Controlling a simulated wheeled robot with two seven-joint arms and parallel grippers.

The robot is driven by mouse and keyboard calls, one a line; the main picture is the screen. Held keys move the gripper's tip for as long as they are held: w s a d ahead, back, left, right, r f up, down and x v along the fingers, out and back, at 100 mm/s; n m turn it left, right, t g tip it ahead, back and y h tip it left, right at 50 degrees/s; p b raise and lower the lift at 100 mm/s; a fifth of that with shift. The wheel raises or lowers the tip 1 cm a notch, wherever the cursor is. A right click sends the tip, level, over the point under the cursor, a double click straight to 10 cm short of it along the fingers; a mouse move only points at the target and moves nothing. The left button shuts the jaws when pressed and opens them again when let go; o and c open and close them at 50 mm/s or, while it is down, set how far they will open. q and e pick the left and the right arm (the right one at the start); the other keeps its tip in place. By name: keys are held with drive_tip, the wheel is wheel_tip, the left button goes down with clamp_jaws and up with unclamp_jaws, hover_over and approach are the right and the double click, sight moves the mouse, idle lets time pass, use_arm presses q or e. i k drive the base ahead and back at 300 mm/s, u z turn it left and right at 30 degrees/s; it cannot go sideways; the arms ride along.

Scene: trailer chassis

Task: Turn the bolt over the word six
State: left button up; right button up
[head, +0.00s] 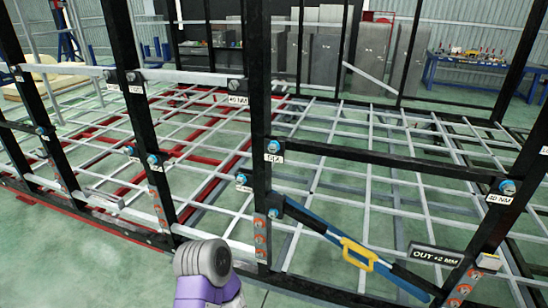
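A blue bolt (273,146) sits on the middle black upright. Just below it is a small white label (274,158) with short lettering, too small to read surely; it may say "six". Other blue bolts show on the frame, including one at the right upright (507,187) above a label ending in "NM" and one lower on the middle upright (242,179). No gripper fingers show. A grey and purple link of my own arm rises at the bottom, left of the middle upright and apart from the bolt.
Black uprights and crossbars of the chassis (390,163) stand close in front, with a pale grid behind. A blue bar with a yellow handle (357,254) slants down right from the middle upright. An "OUT +2 MM" sign (436,254) is at lower right. A blue workbench (485,75) stands far back.

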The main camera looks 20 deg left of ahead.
sight(274, 146)
drive_tip(key=z, duration=0.85)
drive_tip(key=i, duration=0.8)
drive_tip(key=u, duration=0.8)
